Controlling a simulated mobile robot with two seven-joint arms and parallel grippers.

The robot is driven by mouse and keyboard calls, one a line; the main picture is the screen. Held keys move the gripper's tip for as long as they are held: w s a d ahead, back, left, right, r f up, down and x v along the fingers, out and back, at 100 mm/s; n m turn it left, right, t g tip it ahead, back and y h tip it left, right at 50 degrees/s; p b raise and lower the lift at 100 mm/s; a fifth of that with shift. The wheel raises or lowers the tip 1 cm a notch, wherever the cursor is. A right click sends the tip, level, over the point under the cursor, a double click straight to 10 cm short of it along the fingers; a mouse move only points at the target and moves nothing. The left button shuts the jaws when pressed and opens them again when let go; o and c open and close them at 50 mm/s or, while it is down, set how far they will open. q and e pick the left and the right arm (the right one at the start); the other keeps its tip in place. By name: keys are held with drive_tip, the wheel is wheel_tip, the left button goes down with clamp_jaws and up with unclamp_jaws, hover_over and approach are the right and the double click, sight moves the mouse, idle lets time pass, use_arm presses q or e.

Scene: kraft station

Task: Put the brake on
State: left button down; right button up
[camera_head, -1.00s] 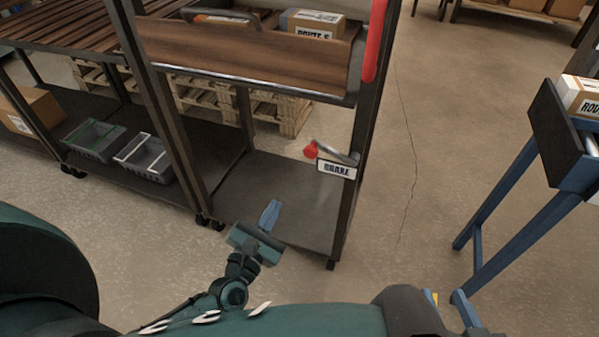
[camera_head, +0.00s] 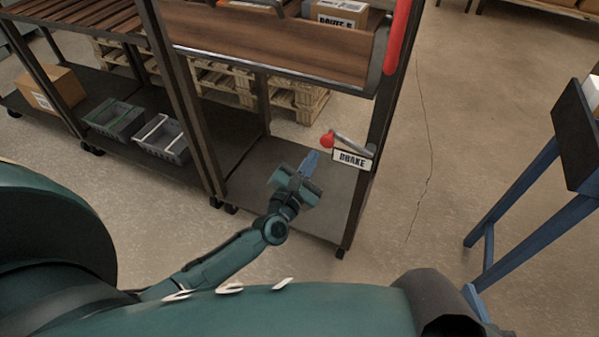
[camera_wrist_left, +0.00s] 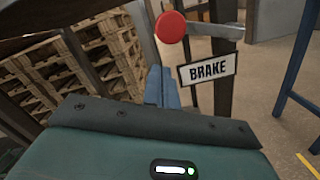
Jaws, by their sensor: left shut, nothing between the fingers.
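The brake lever is a short grey bar with a red knob (camera_head: 327,140) at its left end, on the cart's right front post. A white sign reading BRAKE (camera_head: 352,160) hangs just below the bar. My left gripper (camera_head: 312,157) is shut and empty, just below and left of the red knob in the head view. In the left wrist view the knob (camera_wrist_left: 171,27) shows above the blue fingers (camera_wrist_left: 162,88), with the BRAKE sign (camera_wrist_left: 208,68) to their right. The fingers look apart from the knob. My right gripper is not in view.
The cart's dark post (camera_head: 378,130) carries a red upright handle (camera_head: 397,35). A wooden shelf (camera_head: 270,50) is above, a dark lower shelf (camera_head: 330,205) below. A blue-legged stand (camera_head: 515,190) is at the right. Open floor lies between them.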

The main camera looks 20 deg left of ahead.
use_arm(q)
drive_tip(key=shift+w+d+r, duration=0.1)
drive_tip(key=shift+d+r, duration=0.15)
drive_tip(key=shift+r, duration=0.2)
drive_tip(key=shift+d+r, duration=0.2)
drive_tip(key=shift+r, duration=0.25)
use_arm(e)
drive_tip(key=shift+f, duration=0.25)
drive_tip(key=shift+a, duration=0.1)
use_arm(q)
drive_tip(key=shift+p, duration=0.3)
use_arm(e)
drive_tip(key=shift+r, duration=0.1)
